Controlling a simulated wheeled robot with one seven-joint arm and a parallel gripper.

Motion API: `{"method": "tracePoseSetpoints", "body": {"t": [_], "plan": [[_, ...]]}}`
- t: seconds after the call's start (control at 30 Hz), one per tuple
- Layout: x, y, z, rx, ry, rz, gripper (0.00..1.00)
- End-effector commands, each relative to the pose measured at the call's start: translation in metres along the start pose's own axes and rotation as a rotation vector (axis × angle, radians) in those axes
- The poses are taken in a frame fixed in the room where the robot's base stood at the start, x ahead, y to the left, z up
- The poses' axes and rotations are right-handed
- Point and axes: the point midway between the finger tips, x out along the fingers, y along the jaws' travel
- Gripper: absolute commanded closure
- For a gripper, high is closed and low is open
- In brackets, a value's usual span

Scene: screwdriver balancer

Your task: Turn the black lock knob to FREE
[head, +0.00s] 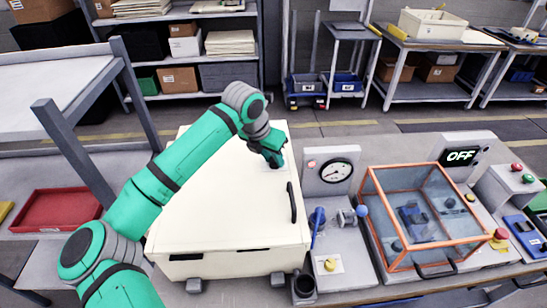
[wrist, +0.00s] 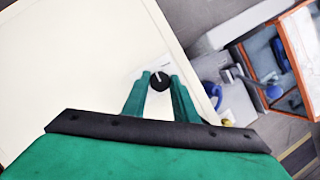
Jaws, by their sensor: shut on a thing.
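The black lock knob (wrist: 159,82) shows in the wrist view, round with a white pointer mark on it. It sits on a pale label plate (wrist: 142,73) on the top of a cream cabinet (wrist: 85,50). My gripper (wrist: 160,80) has its two green fingers on either side of the knob and is shut on it. In the head view my gripper (head: 273,158) is over the far right part of the cream cabinet top (head: 225,205), and the knob is hidden there. The lettering on the plate is too small to read.
A black handle (head: 292,202) stands on the cabinet's right side. To its right are a gauge (head: 335,171), a blue-handled lever (head: 317,220) and an orange-framed clear box (head: 440,243). A sign (head: 461,156) reads OFF. A red tray (head: 55,210) lies at left.

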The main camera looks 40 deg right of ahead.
Motion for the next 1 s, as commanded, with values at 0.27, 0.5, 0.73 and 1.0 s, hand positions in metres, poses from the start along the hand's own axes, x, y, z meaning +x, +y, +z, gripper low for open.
{"method": "tracePoseSetpoints", "body": {"t": [0.27,0.5,0.73,1.0], "plan": [[-0.0007,0.0032,0.0012,0.237,0.013,-0.097,0.97],[-0.0004,0.0035,0.0023,0.428,0.023,-0.177,0.97],[0.0002,0.0039,0.0031,0.563,0.029,-0.233,0.97],[0.0001,0.0042,0.0032,0.647,0.035,-0.267,0.97]]}}
